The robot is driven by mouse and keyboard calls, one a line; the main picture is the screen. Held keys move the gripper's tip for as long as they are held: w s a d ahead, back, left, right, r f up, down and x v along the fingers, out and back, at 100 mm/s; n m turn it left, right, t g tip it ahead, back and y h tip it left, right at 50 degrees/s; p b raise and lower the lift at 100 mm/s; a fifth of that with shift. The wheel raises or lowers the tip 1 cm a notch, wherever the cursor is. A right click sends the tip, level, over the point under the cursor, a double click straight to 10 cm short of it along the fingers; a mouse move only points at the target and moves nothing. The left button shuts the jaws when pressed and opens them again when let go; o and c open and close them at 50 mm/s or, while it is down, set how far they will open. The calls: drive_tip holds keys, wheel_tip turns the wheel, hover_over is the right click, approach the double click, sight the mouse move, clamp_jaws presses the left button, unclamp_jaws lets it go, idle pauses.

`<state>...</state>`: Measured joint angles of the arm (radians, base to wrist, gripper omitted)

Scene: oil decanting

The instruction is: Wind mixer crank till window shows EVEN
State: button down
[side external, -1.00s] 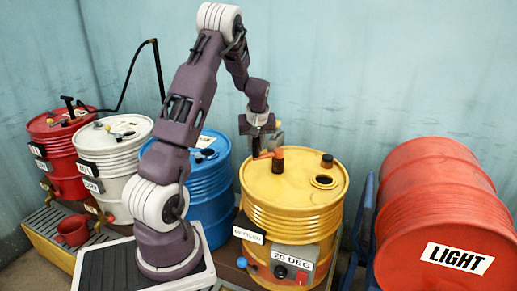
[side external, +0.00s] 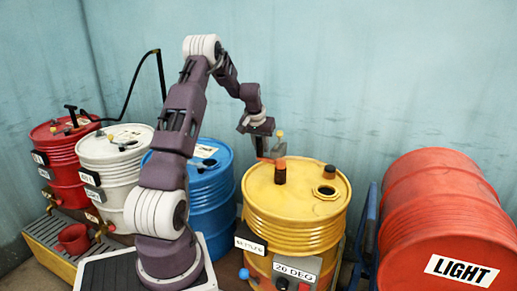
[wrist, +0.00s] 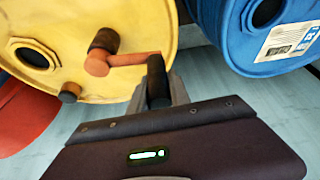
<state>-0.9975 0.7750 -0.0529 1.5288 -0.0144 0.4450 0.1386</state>
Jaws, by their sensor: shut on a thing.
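The yellow drum (side external: 315,215) carries an orange crank (wrist: 125,60) on its lid, with a dark upright hub. In the wrist view my gripper (wrist: 164,90) is shut on the crank's black handle (wrist: 157,78). In the side view my gripper (side external: 263,148) is above the back left of the lid, and the crank arm (side external: 267,160) points to the back left of the hub (side external: 280,172). The small window plate (side external: 250,244) on the drum's front left side has lettering too blurred to read.
A box marked 20 DEG (side external: 294,269) is on the yellow drum's front. The blue drum (side external: 208,190) stands close on the left, with white (side external: 110,165) and red (side external: 65,165) drums beyond. A red drum marked LIGHT (side external: 450,200) lies on the right.

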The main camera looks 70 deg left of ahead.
drive_tip(key=shift+w, duration=1.65)
drive_tip(key=shift+f, duration=0.15)
idle(0.4)
drive_tip(key=c, duration=1.2)
unclamp_jaws()
drive_tip(key=shift+a, duration=0.2)
drive_tip(key=shift+r, duration=0.2)
drive_tip(key=s+r, duration=0.3)
drive_tip(key=r, duration=0.4)
drive_tip(key=shift+s+d+r, duration=0.15)
drive_tip(key=shift+d+r, duration=0.05)
